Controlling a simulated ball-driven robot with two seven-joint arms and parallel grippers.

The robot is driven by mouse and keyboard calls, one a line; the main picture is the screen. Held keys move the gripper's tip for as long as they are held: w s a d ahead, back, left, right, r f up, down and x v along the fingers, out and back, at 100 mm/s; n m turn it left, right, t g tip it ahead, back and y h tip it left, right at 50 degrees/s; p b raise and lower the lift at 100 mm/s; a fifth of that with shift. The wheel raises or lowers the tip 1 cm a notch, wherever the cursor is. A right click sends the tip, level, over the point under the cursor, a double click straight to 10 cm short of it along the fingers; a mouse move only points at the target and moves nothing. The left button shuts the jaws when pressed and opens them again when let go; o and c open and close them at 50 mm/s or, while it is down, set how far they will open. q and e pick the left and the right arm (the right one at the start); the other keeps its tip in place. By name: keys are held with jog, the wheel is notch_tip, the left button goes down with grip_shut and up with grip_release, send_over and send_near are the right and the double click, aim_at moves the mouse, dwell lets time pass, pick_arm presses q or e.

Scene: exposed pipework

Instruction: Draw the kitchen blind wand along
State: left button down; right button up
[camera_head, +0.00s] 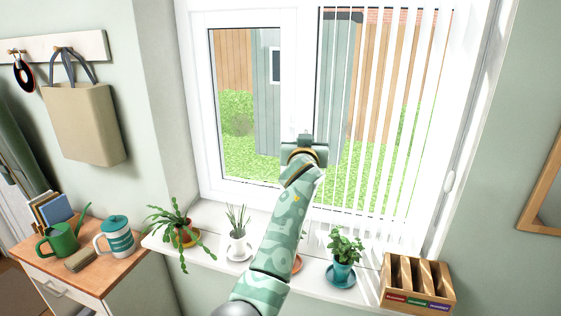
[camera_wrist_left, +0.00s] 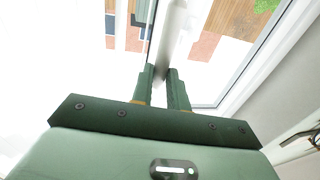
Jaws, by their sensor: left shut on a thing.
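The vertical blind (camera_head: 419,110) has narrow white slats hanging across the right part of the window, with gaps between them. My left gripper (camera_head: 303,146) is up at the left edge of the slats, in front of the window's middle frame. In the left wrist view my left gripper (camera_wrist_left: 162,80) is shut on the pale wand (camera_wrist_left: 173,35), which runs up from between the fingers. The wand cannot be made out in the head view, where my gripper and the bright frame obscure it. My right gripper is not in view.
The white sill (camera_head: 213,252) below holds potted plants, including a trailing plant (camera_head: 180,233) and a leafy plant in a teal pot (camera_head: 343,272). A wooden organiser (camera_head: 416,285) stands at its right end. A cabinet (camera_head: 75,270) with a green watering can (camera_head: 60,240) is at lower left.

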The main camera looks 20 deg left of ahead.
pick_arm(q)
jog(key=w+d+b, duration=0.1)
jog(key=d+b, duration=0.8)
jog(key=d, duration=1.2)
jog(key=shift+d+b, duration=0.35)
jog(key=shift+b, duration=0.05)
jog(key=shift+w+f, duration=0.1)
jog(key=c, duration=1.6)
grip_release()
jog(key=shift+c, duration=0.2)
jog(key=p+v, duration=0.2)
jog(key=v, duration=1.4)
